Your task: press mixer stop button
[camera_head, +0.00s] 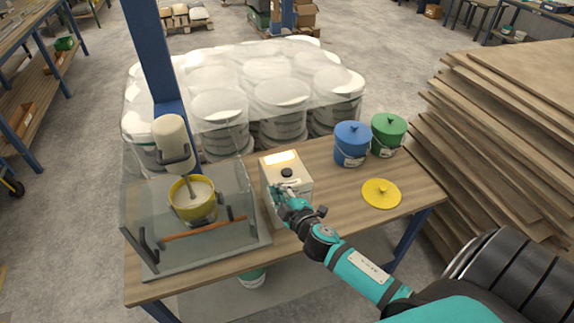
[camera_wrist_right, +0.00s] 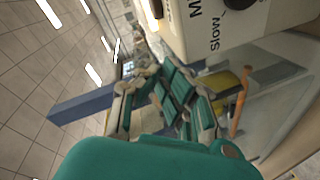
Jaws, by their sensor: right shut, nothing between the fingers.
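The mixer control box (camera_head: 287,178) is a pale box on the wooden table, with a lit panel and a black knob (camera_head: 287,173) on top. It also fills the upper right of the right wrist view (camera_wrist_right: 205,40), where the lettering "Slow" shows beside the dark knob. The stop button cannot be made out. My right gripper (camera_head: 280,190) is shut and empty, at the front face of the box; whether it touches is unclear. The mixer (camera_head: 172,140) stands over a yellow bucket (camera_head: 193,199) inside a clear guard (camera_head: 140,215). My left gripper is not in view.
A blue bucket (camera_head: 352,144) and a green bucket (camera_head: 388,134) stand lidded at the table's back right. A yellow lid (camera_head: 381,194) lies in front of them. Wrapped white buckets (camera_head: 220,105) stand behind the table; stacked boards (camera_head: 500,110) stand to the right.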

